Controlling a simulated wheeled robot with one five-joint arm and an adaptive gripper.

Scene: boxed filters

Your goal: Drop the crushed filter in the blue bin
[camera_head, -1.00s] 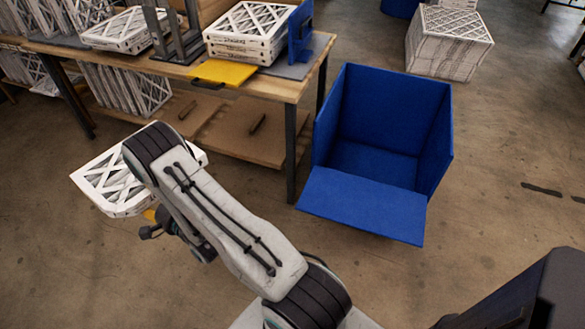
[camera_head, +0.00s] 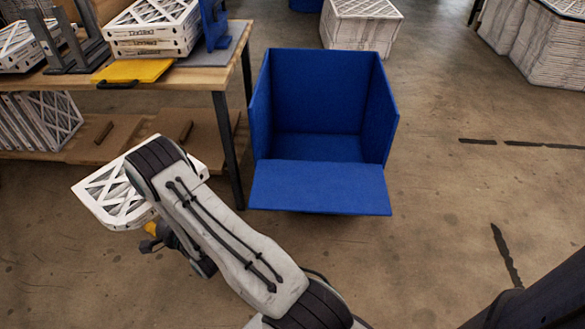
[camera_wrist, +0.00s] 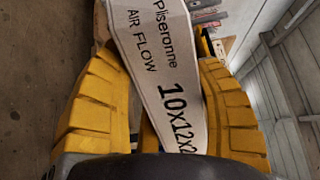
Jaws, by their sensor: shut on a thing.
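A white-framed filter with a lattice face (camera_head: 112,196) is held at the end of my arm, left of the bin in the head view. Its white printed edge (camera_wrist: 160,70) fills the middle of the wrist view. My gripper (camera_wrist: 165,85) has its yellow fingers shut on this edge. In the head view the gripper is mostly hidden behind my arm. The blue bin (camera_head: 320,187) stands on the floor to the right of the held filter, with its front flap folded down and its inside empty. The held filter is apart from the bin.
A wooden workbench (camera_head: 205,80) stands behind and left, with a filter stack (camera_head: 155,28) and a yellow sheet (camera_head: 133,70) on it. A white filter stack (camera_head: 360,28) stands behind the bin, and larger stacks (camera_head: 548,45) stand far right. The floor right of the bin is clear.

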